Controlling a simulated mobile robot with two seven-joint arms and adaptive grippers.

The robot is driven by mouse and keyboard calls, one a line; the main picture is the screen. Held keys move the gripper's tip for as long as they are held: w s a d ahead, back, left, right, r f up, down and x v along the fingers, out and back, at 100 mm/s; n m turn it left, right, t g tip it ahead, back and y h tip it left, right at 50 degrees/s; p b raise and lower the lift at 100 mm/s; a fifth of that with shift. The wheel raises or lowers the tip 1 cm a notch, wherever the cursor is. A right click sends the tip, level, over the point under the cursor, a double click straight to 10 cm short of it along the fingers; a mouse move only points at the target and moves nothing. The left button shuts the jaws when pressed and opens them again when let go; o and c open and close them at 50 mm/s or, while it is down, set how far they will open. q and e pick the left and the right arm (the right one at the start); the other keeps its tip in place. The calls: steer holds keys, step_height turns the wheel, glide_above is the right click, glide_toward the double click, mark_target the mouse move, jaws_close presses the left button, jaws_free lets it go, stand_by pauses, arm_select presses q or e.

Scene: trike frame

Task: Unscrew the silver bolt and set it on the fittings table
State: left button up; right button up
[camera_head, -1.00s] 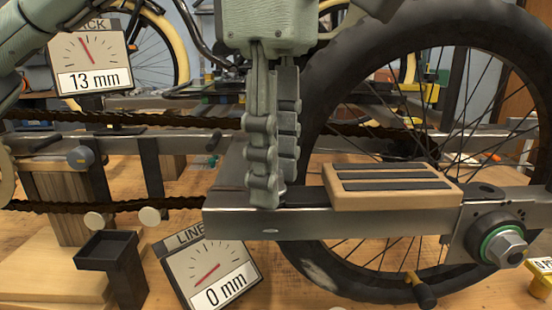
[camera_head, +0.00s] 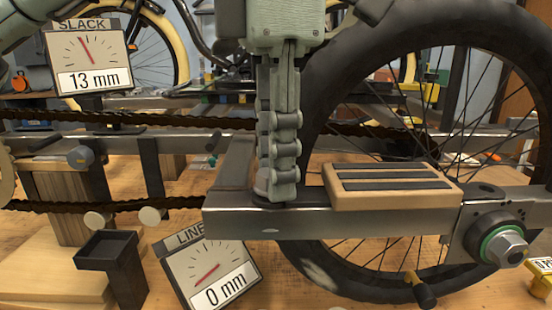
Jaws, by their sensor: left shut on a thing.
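My left gripper (camera_head: 277,190) points straight down onto the left end of the grey metal rail (camera_head: 330,223). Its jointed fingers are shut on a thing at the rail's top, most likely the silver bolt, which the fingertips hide. The fingertips are at the rail's top face, to the left of a wooden block with dark strips (camera_head: 392,186). I cannot tell which surface is the fittings table. My right gripper is not in view.
A large tyre (camera_head: 322,125) stands close behind my gripper. A hex nut with a green ring (camera_head: 507,247) sits at the right. A black square-topped stand (camera_head: 106,246), a 0 mm gauge (camera_head: 212,272) and a 13 mm gauge (camera_head: 90,60) are at the left.

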arm_select(q)
steer(key=n, duration=0.4)
steer(key=shift+w+n, duration=0.1)
steer(key=shift+n, duration=0.2)
steer(key=o, duration=0.6)
steer(key=shift+o, duration=0.2)
